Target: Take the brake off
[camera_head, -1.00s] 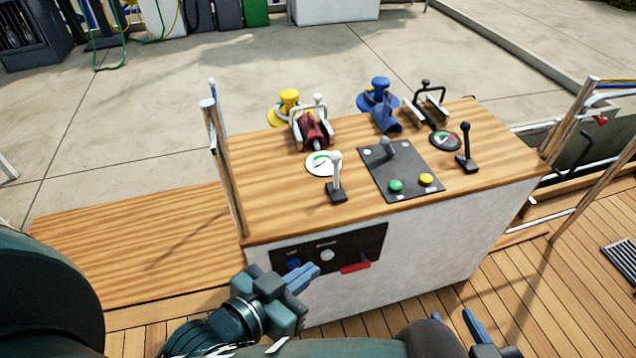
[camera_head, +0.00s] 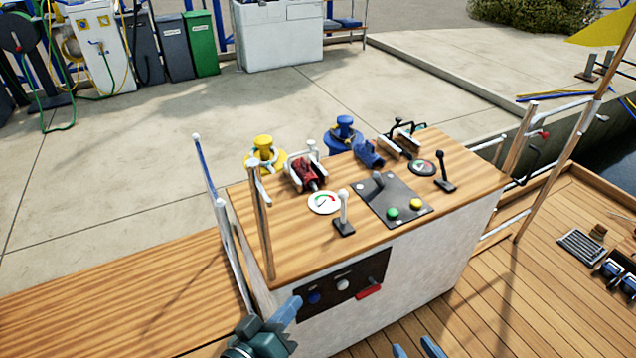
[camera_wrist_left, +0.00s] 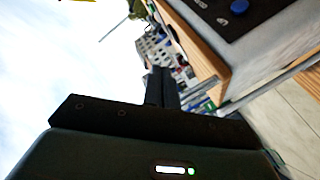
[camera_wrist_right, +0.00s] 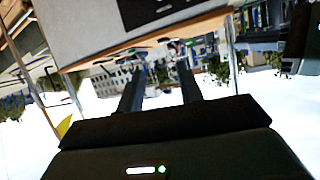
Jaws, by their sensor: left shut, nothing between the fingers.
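The console (camera_head: 290,262) has a wooden top and a white front. A dark front panel (camera_head: 371,267) carries a blue knob (camera_head: 314,298), a white knob (camera_head: 343,284) and a red handle (camera_head: 368,292). On top stand a white-knobbed lever (camera_head: 343,212), a grey lever (camera_head: 377,181) on a dark plate and a black lever (camera_head: 442,170). No readable label shows which is the brake. My left gripper (camera_head: 291,306) is shut and empty, in front of the panel's left end; its wrist view shows the blue knob (camera_wrist_left: 239,6). My right gripper (camera_head: 415,350) is open and empty, low in the head view.
Red (camera_head: 306,174) and blue (camera_head: 368,153) winch-like fittings, yellow (camera_head: 263,153) and blue (camera_head: 343,130) bollard shapes line the back. A bench (camera_head: 120,290) lies left.

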